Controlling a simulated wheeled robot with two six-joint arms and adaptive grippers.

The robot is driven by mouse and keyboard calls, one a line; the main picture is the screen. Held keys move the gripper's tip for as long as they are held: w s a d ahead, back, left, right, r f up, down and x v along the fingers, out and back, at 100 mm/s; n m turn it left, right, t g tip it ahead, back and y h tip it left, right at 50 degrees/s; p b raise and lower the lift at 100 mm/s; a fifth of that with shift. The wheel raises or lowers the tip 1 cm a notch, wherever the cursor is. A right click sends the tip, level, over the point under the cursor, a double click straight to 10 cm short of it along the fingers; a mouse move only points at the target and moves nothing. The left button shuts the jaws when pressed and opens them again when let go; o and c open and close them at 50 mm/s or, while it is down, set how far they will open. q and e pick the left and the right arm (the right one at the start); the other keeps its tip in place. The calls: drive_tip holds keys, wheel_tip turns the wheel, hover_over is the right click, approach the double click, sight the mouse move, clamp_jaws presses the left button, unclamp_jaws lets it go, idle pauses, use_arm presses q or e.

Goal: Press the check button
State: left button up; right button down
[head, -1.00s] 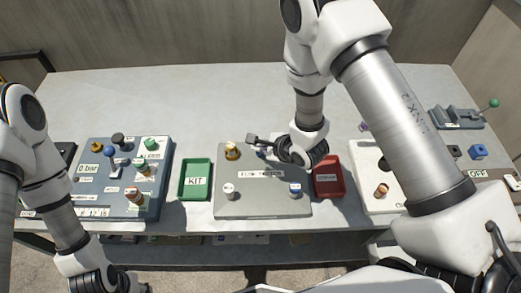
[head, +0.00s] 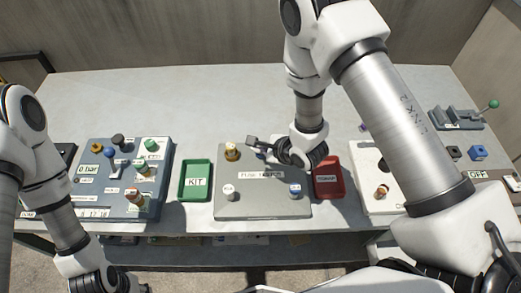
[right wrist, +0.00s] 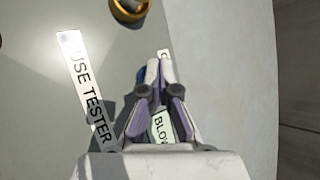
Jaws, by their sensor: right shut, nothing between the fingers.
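The fuse tester (head: 235,205) is a grey panel in the middle of the bench. My right gripper (right wrist: 160,70) is shut and empty, low over its upper right part. In the right wrist view a bit of a blue part (right wrist: 141,75) shows beside the left finger, mostly hidden. A label starting with C (right wrist: 163,53) shows past the fingertips, the rest covered. I cannot tell whether the fingertips touch the blue part. A label reading BLOW (right wrist: 160,127) shows between the fingers. My left arm hangs at the lower left of the head view; its fingers are not clear.
A brass knob (head: 232,151) stands left of my right gripper. A white knob (head: 229,191) and a blue-topped part (head: 295,189) sit at the panel's front. A green KIT tray (head: 196,181) and a red tray (head: 328,178) flank it. The bench behind is clear.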

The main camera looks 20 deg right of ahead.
drive_tip(key=shift+r+p, duration=0.65)
drive_tip(key=shift+r, duration=0.2)
wheel_tip(320, 180, up, 5)
drive_tip(key=p, duration=0.5)
drive_tip(key=shift+r, duration=0.1)
drive_tip(key=shift+d, duration=0.1)
